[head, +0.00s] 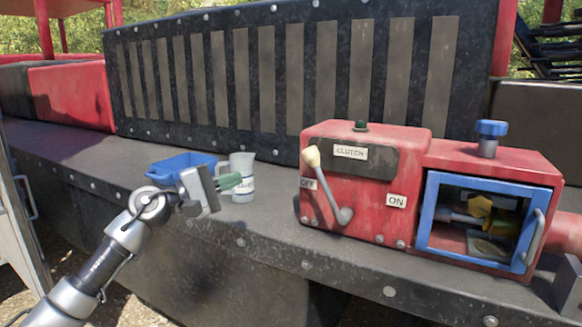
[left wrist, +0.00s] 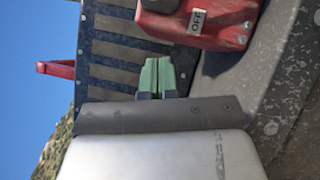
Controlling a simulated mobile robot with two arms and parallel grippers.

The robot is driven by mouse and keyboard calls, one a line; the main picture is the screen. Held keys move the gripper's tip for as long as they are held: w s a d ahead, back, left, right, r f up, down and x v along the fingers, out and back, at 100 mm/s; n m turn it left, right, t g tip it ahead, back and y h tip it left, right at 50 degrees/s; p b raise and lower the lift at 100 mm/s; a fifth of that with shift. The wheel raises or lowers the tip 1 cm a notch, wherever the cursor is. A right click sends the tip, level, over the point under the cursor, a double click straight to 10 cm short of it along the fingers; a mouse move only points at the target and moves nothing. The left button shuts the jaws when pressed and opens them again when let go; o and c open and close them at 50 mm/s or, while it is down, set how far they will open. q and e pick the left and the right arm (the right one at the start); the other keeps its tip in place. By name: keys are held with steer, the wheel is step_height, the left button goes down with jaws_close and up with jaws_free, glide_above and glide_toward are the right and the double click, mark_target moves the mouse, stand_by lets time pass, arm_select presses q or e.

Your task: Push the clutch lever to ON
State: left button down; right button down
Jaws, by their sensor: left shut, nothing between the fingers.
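The clutch lever (head: 330,190) is on the front of a red box (head: 410,148) labelled CLUTCH. Its cream knob (head: 313,156) leans up and left, above the OFF label (head: 308,184); the ON label (head: 396,201) is to the lower right. My left gripper (head: 236,180) is shut and empty, left of the box and apart from the lever, with green fingertips. In the left wrist view the green fingertips (left wrist: 157,75) are together, and the red box (left wrist: 195,20) with its OFF label shows at the top. My right gripper is not in view.
A white mug (head: 242,165) and a blue tray (head: 181,167) stand on the dark ledge behind my left gripper. A blue-framed window with a handle (head: 533,238) is right of the lever. The ledge between mug and box is clear.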

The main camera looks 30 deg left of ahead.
arm_select(q)
steer(key=shift+r, duration=0.1)
steer(key=s+d+p+x, duration=0.1)
steer(key=d+p+x, duration=0.1)
steer(key=p+x, duration=0.7)
steer(key=w+d+r, duration=0.1)
steer(key=w+d, duration=0.1)
steer(key=shift+w+r, duration=0.15)
steer(key=shift+w, duration=0.1)
steer(key=shift+d, duration=0.1)
steer(key=shift+r+m, duration=0.15)
steer(key=shift+m, duration=0.15)
